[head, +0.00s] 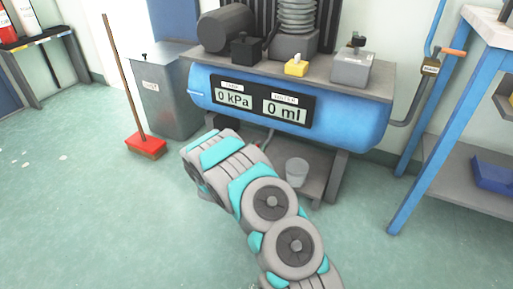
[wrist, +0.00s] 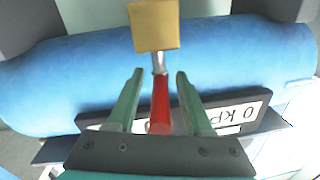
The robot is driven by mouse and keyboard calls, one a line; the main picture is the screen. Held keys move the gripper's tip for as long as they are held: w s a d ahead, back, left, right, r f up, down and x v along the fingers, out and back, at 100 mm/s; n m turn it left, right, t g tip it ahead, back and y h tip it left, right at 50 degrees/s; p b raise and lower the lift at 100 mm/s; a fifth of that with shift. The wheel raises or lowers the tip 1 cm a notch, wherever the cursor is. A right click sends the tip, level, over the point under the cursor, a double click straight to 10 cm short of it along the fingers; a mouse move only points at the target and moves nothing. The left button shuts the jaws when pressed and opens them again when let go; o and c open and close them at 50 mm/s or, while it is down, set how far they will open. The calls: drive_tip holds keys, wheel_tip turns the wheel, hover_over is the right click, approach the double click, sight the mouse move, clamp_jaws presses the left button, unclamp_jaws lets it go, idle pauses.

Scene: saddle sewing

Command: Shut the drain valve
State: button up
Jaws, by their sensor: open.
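The drain valve shows in the wrist view as a brass-yellow block (wrist: 154,26) with a short metal stem and a red lever (wrist: 161,98). The lever points from the block toward my gripper. My gripper (wrist: 159,75) is open, with one green finger on each side of the lever. Gaps show between the lever and both fingers. In the head view my arm hides the gripper and most of the valve; only a small red bit shows beside the arm, below the tank.
The blue compressor tank (head: 346,118) carries a display (head: 262,102) reading 0 kPa and 0 ml. A pale cup (head: 297,172) stands on the shelf below. A grey bin (head: 165,95) and red broom (head: 146,147) stand left, a blue-legged bench (head: 425,165) right. Floor in front is open.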

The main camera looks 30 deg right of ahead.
drive_tip(key=shift+c, duration=0.3)
clamp_jaws()
idle(1.0)
